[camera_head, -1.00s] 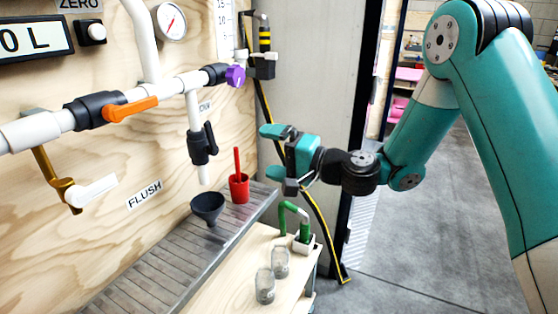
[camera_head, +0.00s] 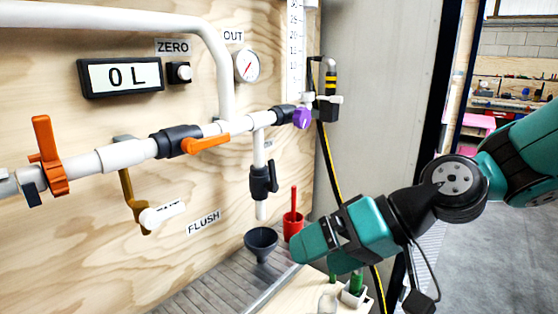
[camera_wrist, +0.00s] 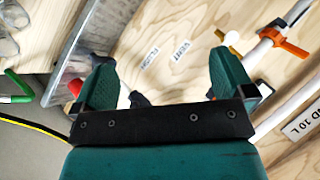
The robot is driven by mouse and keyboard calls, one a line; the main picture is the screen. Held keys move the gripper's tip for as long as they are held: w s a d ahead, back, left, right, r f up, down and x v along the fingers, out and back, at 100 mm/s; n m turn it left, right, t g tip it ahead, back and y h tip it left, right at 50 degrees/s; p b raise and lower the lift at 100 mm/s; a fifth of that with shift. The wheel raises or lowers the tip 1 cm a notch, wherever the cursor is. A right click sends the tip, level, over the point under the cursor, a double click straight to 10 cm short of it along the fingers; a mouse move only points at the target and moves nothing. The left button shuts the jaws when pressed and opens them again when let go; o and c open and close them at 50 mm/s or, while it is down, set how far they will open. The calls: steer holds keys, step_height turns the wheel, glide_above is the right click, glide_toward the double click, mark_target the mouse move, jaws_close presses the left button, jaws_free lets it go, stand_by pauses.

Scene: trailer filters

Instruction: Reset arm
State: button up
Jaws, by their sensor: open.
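My gripper (camera_head: 308,244) is teal and stretches leftward and slightly down from my dark wrist in the head view.
White pipes carry orange valve handles (camera_head: 205,144) and a purple knob (camera_head: 301,118). A red cup (camera_head: 293,226) stands beside the funnel on the grey tray (camera_head: 200,292). A green-piped fitting (camera_head: 354,288) is below my gripper. Grey floor (camera_head: 510,250) is open at right.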

steer(key=s+d+n+g+h, duration=0.2)
steer(key=s+d+h, duration=0.5)
steer(key=s, duration=0.5)
steer(key=a+p+v, duration=0.2)
steer(key=p+v, duration=1)
steer(key=p, duration=0.1)
steer(key=shift+a+r+y, duration=0.2)
steer(key=shift+r+y, duration=0.2)
steer(key=shift+r, duration=0.3)
